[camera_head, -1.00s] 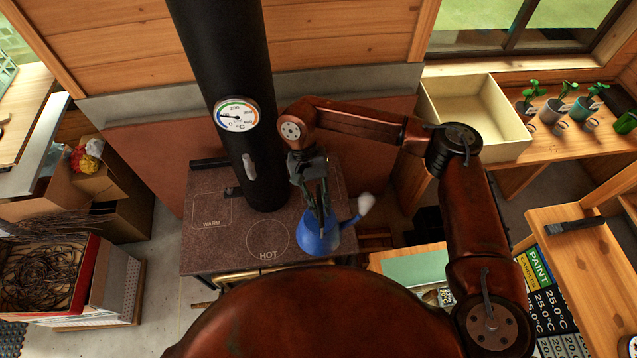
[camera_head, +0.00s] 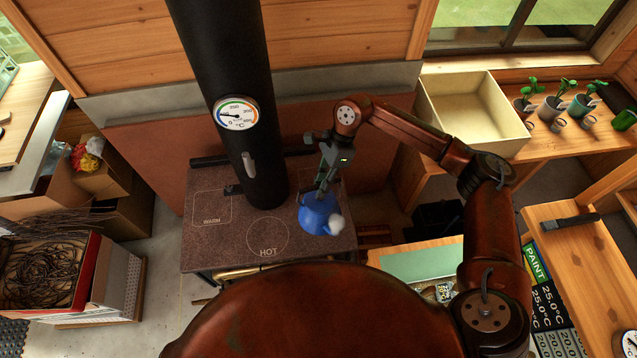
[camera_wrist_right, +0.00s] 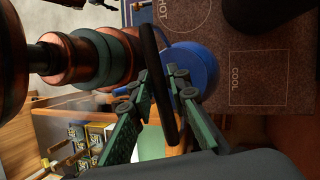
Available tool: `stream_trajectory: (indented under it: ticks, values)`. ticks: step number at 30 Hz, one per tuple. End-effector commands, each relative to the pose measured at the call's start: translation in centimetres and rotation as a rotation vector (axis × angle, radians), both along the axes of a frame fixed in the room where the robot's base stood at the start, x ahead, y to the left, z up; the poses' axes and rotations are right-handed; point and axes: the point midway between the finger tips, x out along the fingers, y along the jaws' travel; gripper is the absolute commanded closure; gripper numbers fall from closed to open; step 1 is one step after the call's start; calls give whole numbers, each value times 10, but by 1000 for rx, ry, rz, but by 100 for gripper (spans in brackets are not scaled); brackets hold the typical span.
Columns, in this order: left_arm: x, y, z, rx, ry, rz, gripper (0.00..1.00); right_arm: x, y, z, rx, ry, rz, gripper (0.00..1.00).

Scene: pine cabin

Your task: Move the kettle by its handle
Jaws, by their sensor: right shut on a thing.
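The blue kettle (camera_head: 314,214) is at the right part of the dark stove top, right of the HOT ring. A pale white puff (camera_head: 337,224) shows at its spout, which points to the front right. My right gripper (camera_head: 325,190) is above the kettle, shut on its handle. In the right wrist view, the black handle (camera_wrist_right: 154,62) runs between the two fingers (camera_wrist_right: 160,86), with the blue body (camera_wrist_right: 196,62) beyond. I cannot tell whether the kettle's base touches the stove. My left gripper is not in view.
The stove top (camera_head: 205,256) has WARM, HOT and COOL markings. A black stovepipe (camera_head: 225,60) with a round gauge (camera_head: 236,113) rises left of the kettle. A cream box (camera_head: 475,112) and potted plants are at the right. The stove's front left is clear.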

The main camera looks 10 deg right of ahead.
Motion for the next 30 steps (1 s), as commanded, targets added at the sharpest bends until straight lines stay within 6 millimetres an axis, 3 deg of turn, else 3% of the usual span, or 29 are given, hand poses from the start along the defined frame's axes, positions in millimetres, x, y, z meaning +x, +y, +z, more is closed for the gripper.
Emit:
stream_trajectory:
  ticks: [30]
  values:
    - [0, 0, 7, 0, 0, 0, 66, 43, -11, -2, 5, -1, -986, 100]
